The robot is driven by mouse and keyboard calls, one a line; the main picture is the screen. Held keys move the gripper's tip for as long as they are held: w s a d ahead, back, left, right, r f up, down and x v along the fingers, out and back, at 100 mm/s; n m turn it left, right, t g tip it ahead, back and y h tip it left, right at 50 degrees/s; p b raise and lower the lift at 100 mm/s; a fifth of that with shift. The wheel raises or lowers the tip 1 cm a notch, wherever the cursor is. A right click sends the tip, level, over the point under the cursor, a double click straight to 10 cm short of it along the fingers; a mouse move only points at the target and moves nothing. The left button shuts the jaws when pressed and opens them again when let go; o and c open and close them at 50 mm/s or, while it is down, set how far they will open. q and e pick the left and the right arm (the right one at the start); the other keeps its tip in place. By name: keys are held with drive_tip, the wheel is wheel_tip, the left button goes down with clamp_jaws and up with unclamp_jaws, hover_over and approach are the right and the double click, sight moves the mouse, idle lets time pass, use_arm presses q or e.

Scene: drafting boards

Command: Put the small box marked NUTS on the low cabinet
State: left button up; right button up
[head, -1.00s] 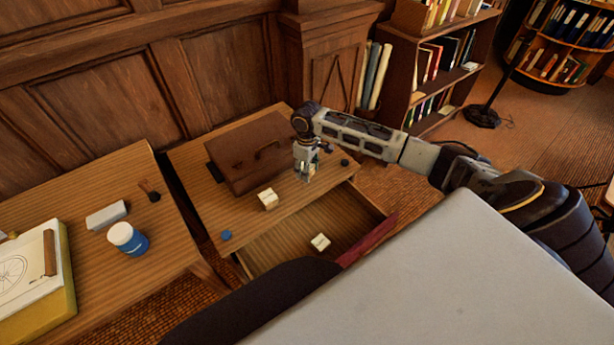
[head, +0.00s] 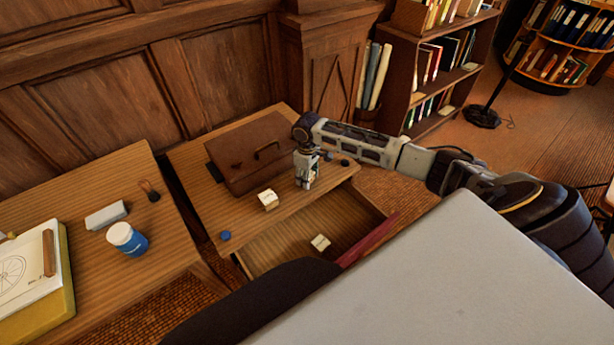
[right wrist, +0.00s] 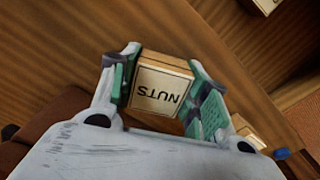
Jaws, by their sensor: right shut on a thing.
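The small box marked NUTS (right wrist: 158,92) is pale with a wooden-looking side and sits between the two fingers of my right gripper (right wrist: 165,98) in the right wrist view. In the head view my right gripper (head: 306,185) is over the right part of the low cabinet (head: 210,206), shut on this box. The fingers mostly hide the box there. I cannot tell whether its underside touches the top. My left gripper is not in view.
On the cabinet top are a brown case (head: 235,165), another small box (head: 268,199), a blue disc (head: 225,236) and dark round pieces (head: 345,162). Its drawer (head: 290,245) is open with a small box (head: 320,242) inside. A table (head: 80,205) stands to the left.

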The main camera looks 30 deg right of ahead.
drive_tip(key=o, duration=1)
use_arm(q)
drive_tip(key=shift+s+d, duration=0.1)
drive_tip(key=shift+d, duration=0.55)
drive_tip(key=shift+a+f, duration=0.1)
use_arm(e)
drive_tip(key=shift+r, duration=0.1)
